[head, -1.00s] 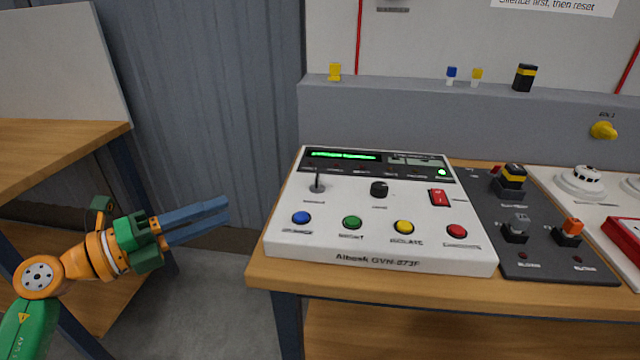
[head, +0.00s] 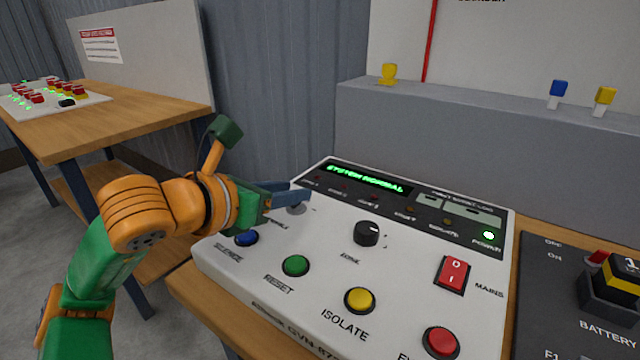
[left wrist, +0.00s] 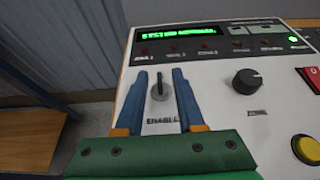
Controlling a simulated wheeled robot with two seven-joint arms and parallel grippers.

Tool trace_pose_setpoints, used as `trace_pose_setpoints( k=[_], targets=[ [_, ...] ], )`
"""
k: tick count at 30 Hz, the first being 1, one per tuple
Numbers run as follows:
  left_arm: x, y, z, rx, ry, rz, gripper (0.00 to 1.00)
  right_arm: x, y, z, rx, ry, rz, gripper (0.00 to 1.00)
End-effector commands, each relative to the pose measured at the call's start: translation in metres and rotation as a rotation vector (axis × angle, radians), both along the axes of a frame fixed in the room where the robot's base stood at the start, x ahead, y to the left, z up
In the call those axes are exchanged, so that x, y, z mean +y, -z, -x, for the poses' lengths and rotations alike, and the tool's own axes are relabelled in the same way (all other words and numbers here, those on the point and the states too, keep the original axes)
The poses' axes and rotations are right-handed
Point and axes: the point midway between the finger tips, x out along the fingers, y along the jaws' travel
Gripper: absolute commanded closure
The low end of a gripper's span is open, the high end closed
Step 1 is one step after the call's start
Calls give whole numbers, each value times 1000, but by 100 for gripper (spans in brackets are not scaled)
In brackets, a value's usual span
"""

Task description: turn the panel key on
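The white control panel (head: 320,250) stands on a wooden bench. Its key switch (left wrist: 159,92), a grey upright key on a round base above the label ENABLE, shows in the left wrist view. My left gripper (head: 300,196) is at the panel's upper left. In the left wrist view the blue fingers of my left gripper (left wrist: 160,78) are spread, one on each side of the key, with visible gaps. In the head view the fingers mostly hide the key. The panel display (head: 366,178) reads SYSTEM NORMAL in green. My right gripper is not in view.
Close by on the panel are a black knob (head: 367,233), blue (head: 247,237), green (head: 295,265) and yellow (head: 360,299) buttons, and a red mains switch (head: 452,274). A dark battery switch box (head: 560,290) stands to the right. A grey ledge (head: 450,145) runs behind.

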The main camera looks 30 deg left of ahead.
Motion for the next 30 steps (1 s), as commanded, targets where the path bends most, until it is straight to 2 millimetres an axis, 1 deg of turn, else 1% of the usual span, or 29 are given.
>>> trace_pose_setpoints(
  k=[1,3,6,9,14,17,18,19,30],
  targets=[
    [-1,1,-9,5,3,4,62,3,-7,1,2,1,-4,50],
    [-2,5,-20,3,2,5,62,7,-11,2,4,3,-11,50],
    [-3,11,-31,2,2,4,62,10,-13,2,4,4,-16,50],
    [-3,14,-35,2,2,1,62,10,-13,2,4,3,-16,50],
    [-3,15,-35,1,2,0,62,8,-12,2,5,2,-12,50],
    [-3,15,-35,1,2,1,87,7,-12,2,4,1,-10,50],
    [-3,15,-35,1,2,1,98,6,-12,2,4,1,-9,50],
    [-3,15,-35,1,2,1,100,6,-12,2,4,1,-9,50],
    [-3,15,-35,0,18,1,100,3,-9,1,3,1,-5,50]
  ],
)
